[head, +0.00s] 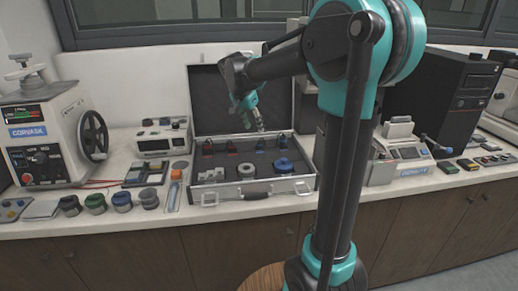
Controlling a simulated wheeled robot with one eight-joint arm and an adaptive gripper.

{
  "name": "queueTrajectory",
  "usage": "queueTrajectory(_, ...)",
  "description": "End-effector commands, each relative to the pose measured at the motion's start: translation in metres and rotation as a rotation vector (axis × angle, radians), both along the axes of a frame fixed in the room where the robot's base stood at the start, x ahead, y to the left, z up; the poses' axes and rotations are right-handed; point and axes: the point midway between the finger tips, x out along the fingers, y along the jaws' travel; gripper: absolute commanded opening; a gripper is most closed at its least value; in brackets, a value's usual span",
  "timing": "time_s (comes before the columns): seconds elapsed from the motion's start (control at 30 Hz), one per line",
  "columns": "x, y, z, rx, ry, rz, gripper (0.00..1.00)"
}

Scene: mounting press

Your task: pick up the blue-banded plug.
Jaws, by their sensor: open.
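An open metal case (252,198) stands on the counter with a dark foam lining. A row of small dark plugs stands along the back of its tray. The blue-banded plug (260,146) appears to be right of the middle of that row; at this size its band is hard to make out. Another dark plug (283,141) is to its right, and reddish ones (208,148) are to the left. My gripper (259,126) is open and empty. It points down in front of the raised lid, above the plug row and apart from it.
Pale pieces (211,174), a grey ring (246,170) and a blue disc (283,166) lie at the case's front. Several lidded jars (122,200) line the counter to the left. The press (50,135) with its handwheel stands far left. My arm hides the counter right of the case.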

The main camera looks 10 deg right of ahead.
Motion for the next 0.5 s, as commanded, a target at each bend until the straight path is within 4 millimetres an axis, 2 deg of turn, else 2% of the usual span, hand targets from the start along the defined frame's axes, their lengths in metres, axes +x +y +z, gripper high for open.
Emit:
queueTrajectory(0.1,0.007,-0.006,-0.021,0.001,-0.001,-0.002,0.42)
queueTrajectory(0.2,0.010,-0.010,-0.034,0.001,0.000,-0.001,0.42)
queueTrajectory(0.5,0.017,-0.015,-0.053,0.001,0.001,0.000,0.42)
